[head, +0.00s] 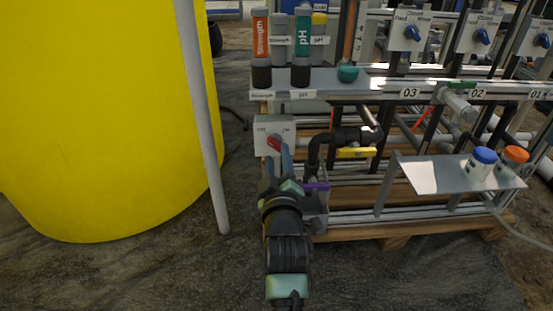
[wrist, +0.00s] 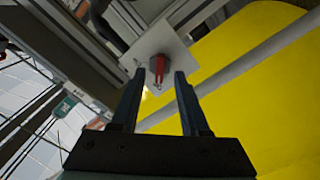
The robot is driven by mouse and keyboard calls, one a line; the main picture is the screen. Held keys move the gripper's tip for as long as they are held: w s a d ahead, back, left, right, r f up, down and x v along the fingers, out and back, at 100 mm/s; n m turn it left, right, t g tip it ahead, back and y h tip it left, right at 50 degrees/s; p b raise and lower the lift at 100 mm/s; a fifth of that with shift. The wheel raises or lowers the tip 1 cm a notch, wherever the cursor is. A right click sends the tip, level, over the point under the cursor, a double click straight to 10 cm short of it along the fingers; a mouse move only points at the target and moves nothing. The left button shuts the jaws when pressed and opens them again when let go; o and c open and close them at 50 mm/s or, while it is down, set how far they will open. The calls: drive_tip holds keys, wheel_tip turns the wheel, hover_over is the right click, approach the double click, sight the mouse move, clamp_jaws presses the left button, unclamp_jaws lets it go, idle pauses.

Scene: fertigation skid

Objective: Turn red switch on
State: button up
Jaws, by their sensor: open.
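The red switch (head: 274,142) is a red rotary knob on a pale square box at the left end of the skid. In the wrist view the red switch (wrist: 158,70) shows as a red handle on a grey round base, on a white plate (wrist: 172,45). My gripper (head: 286,155) is right in front of the switch in the head view and partly covers it. In the wrist view the two fingers of my gripper (wrist: 156,82) are apart, one on each side of the knob. They appear close to it; I cannot tell whether they touch. The small labels on the plate are unreadable.
A large yellow tank (head: 100,110) and a grey pole (head: 205,120) stand close on the left. A black pipe with a yellow valve handle (head: 355,153) lies just right of my gripper. Sensor bottles stand on the shelf above. Open floor lies in front.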

sight(275, 143)
drive_tip(key=shift+w+b, duration=0.55)
drive_tip(key=shift+w, duration=0.75)
clamp_jaws()
